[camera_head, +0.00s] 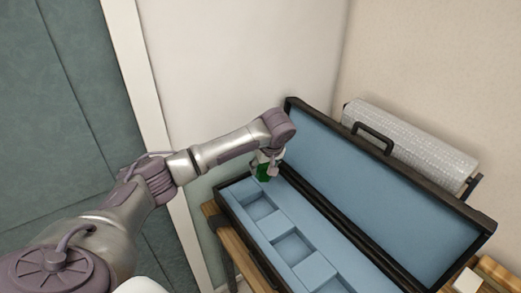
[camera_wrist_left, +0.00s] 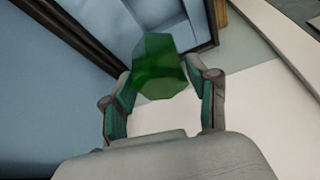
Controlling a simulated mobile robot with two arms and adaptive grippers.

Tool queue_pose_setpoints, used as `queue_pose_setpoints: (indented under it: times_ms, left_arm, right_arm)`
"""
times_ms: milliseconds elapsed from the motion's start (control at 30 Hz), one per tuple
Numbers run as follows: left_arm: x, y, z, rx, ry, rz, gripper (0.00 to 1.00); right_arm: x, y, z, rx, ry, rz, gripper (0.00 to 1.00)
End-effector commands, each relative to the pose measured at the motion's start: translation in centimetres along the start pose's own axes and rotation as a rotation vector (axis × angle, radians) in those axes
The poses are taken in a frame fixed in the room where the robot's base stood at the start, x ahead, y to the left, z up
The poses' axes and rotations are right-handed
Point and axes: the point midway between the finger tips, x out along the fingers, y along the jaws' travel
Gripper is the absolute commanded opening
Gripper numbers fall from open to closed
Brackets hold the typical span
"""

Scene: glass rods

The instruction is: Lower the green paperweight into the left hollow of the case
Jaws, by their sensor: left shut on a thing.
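The green paperweight (camera_head: 263,173) is a see-through faceted block, held above the far left end of the open case (camera_head: 279,219). It also shows in the left wrist view (camera_wrist_left: 159,68). My left gripper (camera_head: 267,166) is shut on it, with a finger on each side in the wrist view. The case has a blue lining with several square hollows in a row. The left hollow (camera_head: 259,206) looks empty and lies just below and in front of the paperweight in the head view. The paperweight's height above the lining is hard to tell. My right gripper is not in view.
The case's raised lid (camera_head: 375,190) stands along its back, close to my left gripper. A roll of bubble wrap (camera_head: 410,138) lies behind the lid. The case rests on a wooden table (camera_head: 232,243). A white wall is close behind the case's left end.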

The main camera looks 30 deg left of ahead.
Motion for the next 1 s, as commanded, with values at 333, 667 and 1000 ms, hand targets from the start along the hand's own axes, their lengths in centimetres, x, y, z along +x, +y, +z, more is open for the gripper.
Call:
queue_pose_setpoints:
  times_ms: [333, 667, 1000]
  left_arm:
    - [2.5, -0.6, -0.6, -0.055, 0.008, -0.031, 0.11]
    - [8.4, -0.7, 1.8, -0.054, 0.009, -0.028, 0.11]
    - [9.7, -0.6, 2.4, -0.055, 0.009, -0.027, 0.11]
  right_arm:
    - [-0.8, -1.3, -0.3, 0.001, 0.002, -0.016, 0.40]
    - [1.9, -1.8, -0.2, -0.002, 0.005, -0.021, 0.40]
    - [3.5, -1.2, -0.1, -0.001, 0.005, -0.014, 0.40]
